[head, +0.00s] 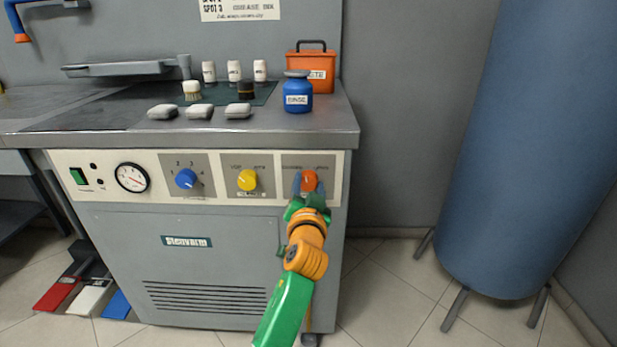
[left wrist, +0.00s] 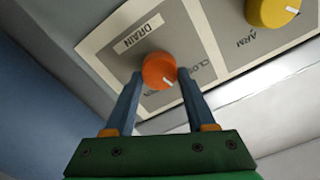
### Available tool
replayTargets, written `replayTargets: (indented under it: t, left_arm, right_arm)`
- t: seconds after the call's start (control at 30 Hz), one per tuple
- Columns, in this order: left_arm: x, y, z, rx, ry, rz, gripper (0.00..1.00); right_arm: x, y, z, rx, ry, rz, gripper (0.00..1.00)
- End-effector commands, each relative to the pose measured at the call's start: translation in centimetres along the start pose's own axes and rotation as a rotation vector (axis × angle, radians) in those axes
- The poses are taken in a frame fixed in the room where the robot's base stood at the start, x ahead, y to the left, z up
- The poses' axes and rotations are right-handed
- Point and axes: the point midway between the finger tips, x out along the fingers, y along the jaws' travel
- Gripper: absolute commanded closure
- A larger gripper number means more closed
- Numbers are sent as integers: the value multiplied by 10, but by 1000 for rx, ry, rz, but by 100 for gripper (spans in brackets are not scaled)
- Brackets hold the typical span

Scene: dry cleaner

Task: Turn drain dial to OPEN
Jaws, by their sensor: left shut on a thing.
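The drain dial is an orange-red knob (head: 309,181) at the right end of the white control panel (head: 222,199). My left gripper (head: 309,184) is shut on it, with one blue finger on each side. In the left wrist view, the orange dial (left wrist: 158,71) sits between the two fingertips (left wrist: 158,78). Its white mark points away from the DRAIN label (left wrist: 139,34), roughly midway between the CLOSED word and the other, mostly hidden word. In the head view the words CLOSED and OPEN stand above the dial, small and blurred. My right gripper is not in view.
A yellow knob (head: 247,180) and a blue knob (head: 186,179) sit left of the drain dial. A blue jar (head: 298,92) and orange box (head: 320,66) stand on the counter above. A large blue cylinder (head: 535,140) stands at right, with clear floor between.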

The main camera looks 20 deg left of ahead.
Motion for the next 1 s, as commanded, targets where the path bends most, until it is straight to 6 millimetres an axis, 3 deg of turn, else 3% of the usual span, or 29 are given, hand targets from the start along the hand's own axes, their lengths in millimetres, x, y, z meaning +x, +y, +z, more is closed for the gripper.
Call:
replayTargets:
  t: [0.3,1.0]
  left_arm:
    - [0,0,-2,299,-1,1,100]
    - [0,2,0,911,0,-1,100]
  right_arm:
    - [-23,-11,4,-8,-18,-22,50]
    - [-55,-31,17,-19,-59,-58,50]
